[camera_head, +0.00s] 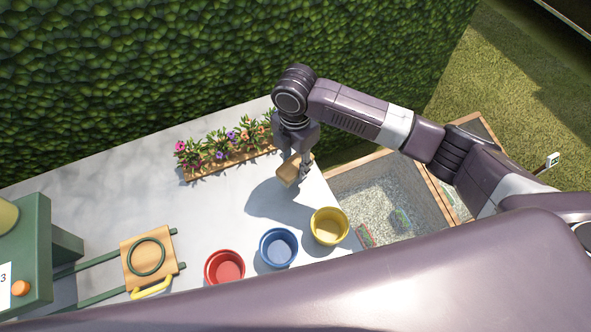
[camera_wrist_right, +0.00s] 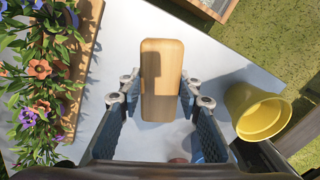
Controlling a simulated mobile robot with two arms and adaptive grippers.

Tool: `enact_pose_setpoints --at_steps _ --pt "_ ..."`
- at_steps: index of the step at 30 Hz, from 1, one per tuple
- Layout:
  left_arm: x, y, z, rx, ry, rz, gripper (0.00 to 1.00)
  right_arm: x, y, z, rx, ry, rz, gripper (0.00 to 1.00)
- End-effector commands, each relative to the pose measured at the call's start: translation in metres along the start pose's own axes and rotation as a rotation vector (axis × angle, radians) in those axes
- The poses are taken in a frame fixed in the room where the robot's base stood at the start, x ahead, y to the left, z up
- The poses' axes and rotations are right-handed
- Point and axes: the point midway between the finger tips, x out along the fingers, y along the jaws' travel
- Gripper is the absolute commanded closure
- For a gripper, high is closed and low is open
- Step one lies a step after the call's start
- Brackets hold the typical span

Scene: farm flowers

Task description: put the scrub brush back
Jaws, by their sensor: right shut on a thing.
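The scrub brush, a tan wooden block (camera_head: 288,173), is between the fingers of my right gripper (camera_head: 303,166). In the right wrist view the brush (camera_wrist_right: 161,80) stands lengthwise between the two fingers, and my right gripper (camera_wrist_right: 161,97) is shut on it. In the head view it is held above the right end of the white table, and a shadow falls on the tabletop to its left. Its bristles cannot be made out. My left gripper is not in view.
A flower planter (camera_head: 230,160) stands along the hedge. Red (camera_head: 225,268), blue (camera_head: 278,248) and yellow (camera_head: 329,226) pots line the front edge. A wooden board with a green ring (camera_head: 147,257) lies left by a green machine (camera_head: 32,262). A gravel-filled box (camera_head: 385,200) is right. The table's middle (camera_head: 215,215) is clear.

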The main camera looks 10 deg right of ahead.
Motion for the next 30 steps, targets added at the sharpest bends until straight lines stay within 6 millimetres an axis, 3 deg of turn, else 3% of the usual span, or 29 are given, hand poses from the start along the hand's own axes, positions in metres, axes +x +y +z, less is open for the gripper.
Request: enact_pose_setpoints --at_steps 12,24,25,30 --pt "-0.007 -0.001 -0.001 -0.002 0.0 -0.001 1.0 0.047 0.0 0.0 -0.001 -0.001 0.0 0.94" --pt "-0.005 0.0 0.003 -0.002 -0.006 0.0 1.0 0.052 0.0 0.0 -0.001 0.0 0.0 0.94" --pt "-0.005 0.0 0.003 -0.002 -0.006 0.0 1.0 0.052 0.0 0.0 -0.001 0.0 0.0 0.66" --pt "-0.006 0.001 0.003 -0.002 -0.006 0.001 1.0 0.052 0.0 0.0 -0.001 0.0 0.0 0.51"
